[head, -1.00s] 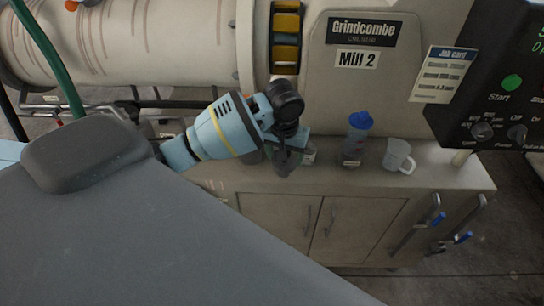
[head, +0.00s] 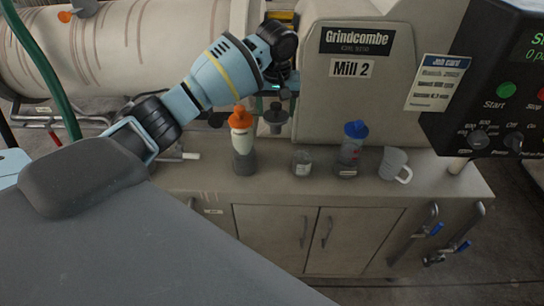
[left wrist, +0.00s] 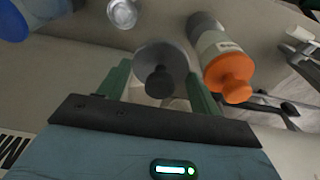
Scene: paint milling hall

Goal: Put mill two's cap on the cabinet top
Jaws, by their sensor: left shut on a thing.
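My left gripper (head: 277,103) is shut on a dark grey cap (head: 275,119) with a round knob. In the left wrist view the cap (left wrist: 160,72) sits between the two green fingers. In the head view the cap appears near the mill's front, beside the orange-topped bottle; its exact height over the cabinet top (head: 420,188) is hard to judge. The mill housing (head: 400,110) carries the label Mill 2 and rises behind the cabinet top. The arm hides part of the mill's front end. My right gripper is not in view.
The front strip of the top is clear. A control panel (head: 495,95) overhangs at the right.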

